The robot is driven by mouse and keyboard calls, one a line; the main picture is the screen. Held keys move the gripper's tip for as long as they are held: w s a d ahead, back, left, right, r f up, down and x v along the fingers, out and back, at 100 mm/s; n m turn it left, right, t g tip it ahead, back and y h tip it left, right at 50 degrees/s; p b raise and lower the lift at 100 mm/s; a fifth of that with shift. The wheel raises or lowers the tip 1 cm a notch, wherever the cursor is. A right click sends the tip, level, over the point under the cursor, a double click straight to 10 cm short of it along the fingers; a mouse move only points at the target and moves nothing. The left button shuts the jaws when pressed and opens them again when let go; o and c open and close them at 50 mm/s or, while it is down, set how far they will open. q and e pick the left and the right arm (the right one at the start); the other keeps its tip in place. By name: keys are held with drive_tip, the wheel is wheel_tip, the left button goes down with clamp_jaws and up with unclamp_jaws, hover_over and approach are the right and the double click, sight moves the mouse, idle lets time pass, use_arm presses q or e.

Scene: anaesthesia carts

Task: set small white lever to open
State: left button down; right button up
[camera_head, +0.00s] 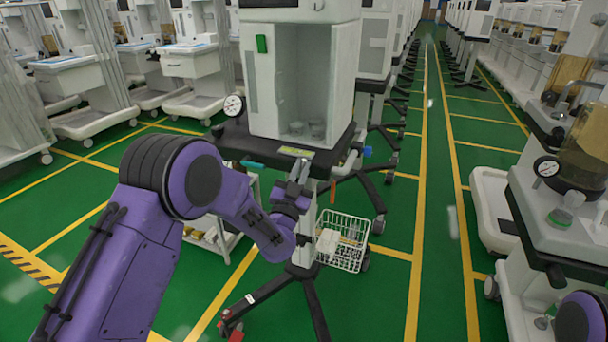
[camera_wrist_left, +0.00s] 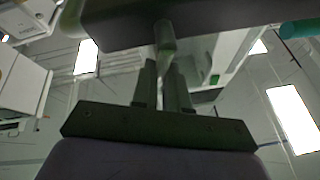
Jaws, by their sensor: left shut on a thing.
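My left gripper (camera_head: 299,172) is at the front edge of the cart's dark shelf (camera_head: 262,146), its fingers pointing up. In the left wrist view its two fingers (camera_wrist_left: 163,75) close around the lower end of a small pale lever (camera_wrist_left: 165,38), which hangs from the underside of the dark shelf. The lever looks greyish there because of shade. In the head view the fingers hide most of the lever. My right gripper is out of view.
The white cart cabinet (camera_head: 258,75) rises above the shelf. A round gauge (camera_head: 233,105) and a teal handle (camera_head: 252,164) are at its left. A white wire basket (camera_head: 342,242) hangs below right.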

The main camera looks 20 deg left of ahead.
use_arm(q)
drive_tip(key=shift+a+n+y, duration=0.15)
drive_tip(key=shift+n+y, duration=0.25)
drive_tip(key=shift+n, duration=0.5)
drive_tip(key=c, duration=1.1)
unclamp_jaws()
drive_tip(key=shift+c, duration=0.2)
drive_tip(key=b+v, duration=0.2)
drive_tip(key=v, duration=0.8)
drive_tip(key=shift+s, duration=0.35)
drive_tip(key=shift+n, duration=0.3)
